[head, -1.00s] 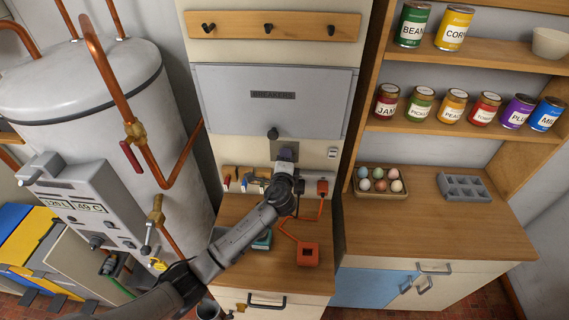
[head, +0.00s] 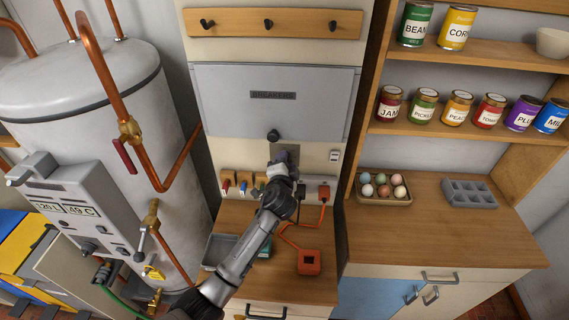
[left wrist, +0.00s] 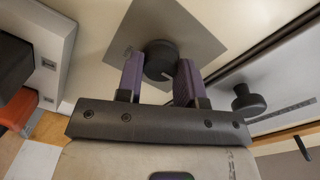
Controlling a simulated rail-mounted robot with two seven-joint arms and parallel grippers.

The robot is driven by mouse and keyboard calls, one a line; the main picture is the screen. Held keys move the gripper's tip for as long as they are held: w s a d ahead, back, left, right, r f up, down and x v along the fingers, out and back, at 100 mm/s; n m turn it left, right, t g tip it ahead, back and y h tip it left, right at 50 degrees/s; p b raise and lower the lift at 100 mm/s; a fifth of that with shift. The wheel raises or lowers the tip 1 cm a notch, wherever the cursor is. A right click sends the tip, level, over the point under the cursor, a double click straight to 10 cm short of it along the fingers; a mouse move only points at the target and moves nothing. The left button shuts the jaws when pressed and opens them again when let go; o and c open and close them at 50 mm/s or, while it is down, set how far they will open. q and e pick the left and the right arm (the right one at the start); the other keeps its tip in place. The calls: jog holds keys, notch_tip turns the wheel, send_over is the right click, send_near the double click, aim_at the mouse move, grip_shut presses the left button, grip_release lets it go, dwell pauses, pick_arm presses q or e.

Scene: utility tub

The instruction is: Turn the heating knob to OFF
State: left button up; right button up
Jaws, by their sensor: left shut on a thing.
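The heating knob (left wrist: 160,56) is a dark round knob with a small pale mark, on a square grey plate (left wrist: 196,32) in the left wrist view. My left gripper (left wrist: 159,68) has its two purple fingers on either side of the knob and is shut on it. In the head view the left gripper (head: 283,158) reaches up to the grey plate (head: 291,151) below the breaker panel and hides the knob. Any OFF lettering is not readable. My right gripper is not in view.
A black knob (head: 273,135) sits on the lower edge of the breaker panel (head: 272,98), close to the gripper; a dark knob also shows in the left wrist view. A white switch (head: 335,155) is to the right. An orange cable and box (head: 309,262) are below.

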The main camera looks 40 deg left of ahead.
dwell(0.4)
pick_arm(q)
jog(key=o, duration=0.9)
jog(key=v, duration=1.3)
jog(key=shift+s+d+r, duration=0.1)
jog(key=shift+s+d, duration=0.15)
jog(key=shift+s, duration=0.05)
